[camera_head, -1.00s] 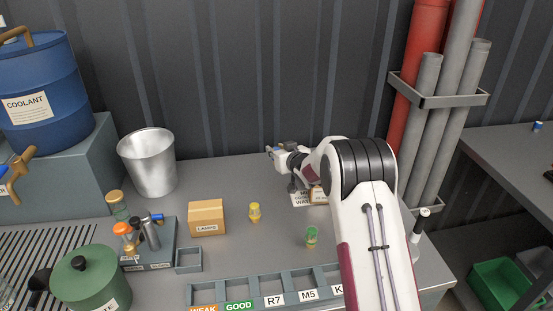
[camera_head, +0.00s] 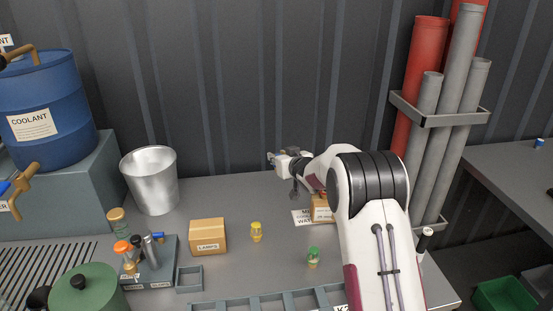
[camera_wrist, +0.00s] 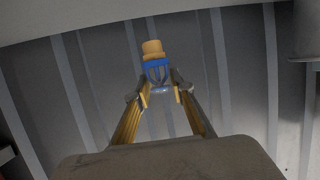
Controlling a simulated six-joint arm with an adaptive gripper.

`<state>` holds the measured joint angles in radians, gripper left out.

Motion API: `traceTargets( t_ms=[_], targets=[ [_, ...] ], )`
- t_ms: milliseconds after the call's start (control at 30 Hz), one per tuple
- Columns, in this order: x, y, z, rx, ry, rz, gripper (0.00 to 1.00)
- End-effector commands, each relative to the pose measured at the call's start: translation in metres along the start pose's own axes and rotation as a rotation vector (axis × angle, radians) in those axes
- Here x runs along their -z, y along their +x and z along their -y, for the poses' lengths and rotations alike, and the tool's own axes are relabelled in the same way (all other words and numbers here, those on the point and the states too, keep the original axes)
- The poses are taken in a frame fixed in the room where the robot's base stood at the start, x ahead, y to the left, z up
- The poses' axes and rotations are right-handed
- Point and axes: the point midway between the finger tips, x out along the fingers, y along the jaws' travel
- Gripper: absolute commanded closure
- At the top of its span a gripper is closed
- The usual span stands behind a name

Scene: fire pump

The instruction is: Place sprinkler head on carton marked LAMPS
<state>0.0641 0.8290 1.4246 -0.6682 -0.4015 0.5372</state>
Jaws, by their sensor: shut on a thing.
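My gripper (camera_wrist: 158,97) is shut on the sprinkler head (camera_wrist: 153,68), which has a tan end and a blue frame in the wrist view. In the head view my gripper (camera_head: 274,158) is raised above the back of the bench, pointing left; the held head is too small to make out clearly there. The carton marked LAMPS (camera_head: 208,238) is a closed tan box on the bench. It stands to the left of my gripper and nearer the camera, well apart from it. Its top is clear.
A yellow-capped jar (camera_head: 256,232) stands just right of the carton, and a green-capped one (camera_head: 313,257) farther right. A metal bucket (camera_head: 149,185) is behind left. A small tray (camera_head: 189,280) and a tool block (camera_head: 150,268) lie nearer. Another carton (camera_head: 322,212) is beside my arm.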

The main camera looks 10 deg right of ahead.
Motion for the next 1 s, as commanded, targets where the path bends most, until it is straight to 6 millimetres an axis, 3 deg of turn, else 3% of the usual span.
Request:
traceTargets(
  t_ms=[267, 467, 767, 1000],
  targets=[
    [0.012, -0.001, 0.012, 0.014, -0.007, -0.003, 0.99],
    [0.036, -0.013, 0.039, 0.052, -0.021, -0.003, 0.99],
    [0.059, -0.042, 0.102, 0.183, -0.068, -0.002, 0.99],
    [0.066, -0.081, 0.17, 0.349, -0.128, -0.001, 0.99]
  ],
)
